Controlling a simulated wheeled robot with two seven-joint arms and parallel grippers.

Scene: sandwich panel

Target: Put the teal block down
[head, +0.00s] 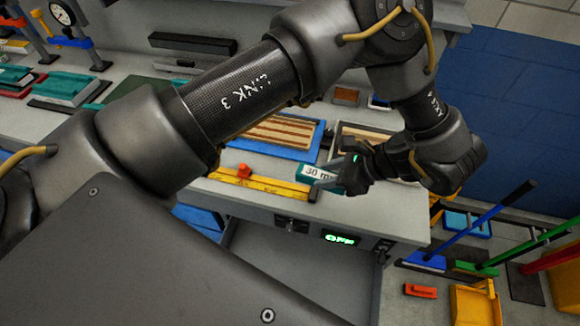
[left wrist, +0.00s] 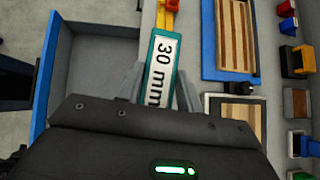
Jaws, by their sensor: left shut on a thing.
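The teal block (head: 317,172) has a white label reading "30 mm". My left gripper (head: 341,177) is shut on it, near the front edge of the workbench in the head view. In the left wrist view the block (left wrist: 163,60) points away between the two grey fingers of the gripper (left wrist: 160,88), and its near end is hidden by the gripper body. I cannot tell whether the block touches the bench. My right gripper is not in view.
A yellow rail (head: 262,183) with a red slider lies beside the block's far end. Behind are a blue tray (head: 318,143) with wooden strips and a second framed wooden panel (left wrist: 207,102). An open grey bin or drawer (left wrist: 90,62) lies left in the wrist view.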

